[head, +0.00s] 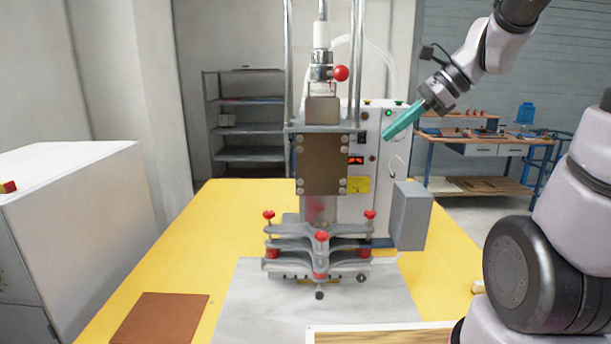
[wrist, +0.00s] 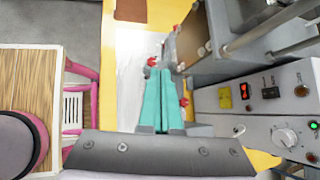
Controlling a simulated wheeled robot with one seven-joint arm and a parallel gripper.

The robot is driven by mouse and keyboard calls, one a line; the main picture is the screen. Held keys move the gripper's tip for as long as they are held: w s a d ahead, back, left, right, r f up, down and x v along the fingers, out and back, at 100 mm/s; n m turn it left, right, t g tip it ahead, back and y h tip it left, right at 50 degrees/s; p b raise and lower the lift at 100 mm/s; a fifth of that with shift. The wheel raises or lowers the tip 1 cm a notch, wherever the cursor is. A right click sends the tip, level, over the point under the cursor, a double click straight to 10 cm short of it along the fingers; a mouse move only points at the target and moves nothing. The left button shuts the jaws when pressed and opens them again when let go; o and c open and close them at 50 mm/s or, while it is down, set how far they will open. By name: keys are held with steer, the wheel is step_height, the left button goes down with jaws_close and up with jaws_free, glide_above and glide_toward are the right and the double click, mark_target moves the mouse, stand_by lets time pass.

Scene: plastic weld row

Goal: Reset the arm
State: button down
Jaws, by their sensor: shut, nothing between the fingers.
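My gripper (head: 402,120) has teal fingers and is in the air at the upper right of the head view. Its fingers point down and to the left, beside the press. In the wrist view the two teal fingers (wrist: 164,98) lie side by side, shut, with nothing between them. My arm comes in from the right edge of the head view and reaches up and over to the gripper.
The welding press (head: 322,165) with red knobs stands on the yellow table (head: 236,205). Its control box (wrist: 265,107) is close to the fingers in the wrist view. A brown sheet (head: 160,318) lies front left. A white cabinet (head: 80,210) stands left, a workbench (head: 470,145) behind right.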

steer(key=s+d+r+n+t+h, duration=0.4)
steer(key=s+d+n+h, duration=0.2)
steer(key=n, duration=0.8)
steer(key=shift+s+d+r+n, duration=0.25)
steer(key=shift+s+d+n, duration=0.05)
steer(key=shift+s, duration=0.95)
stand_by(0.6)
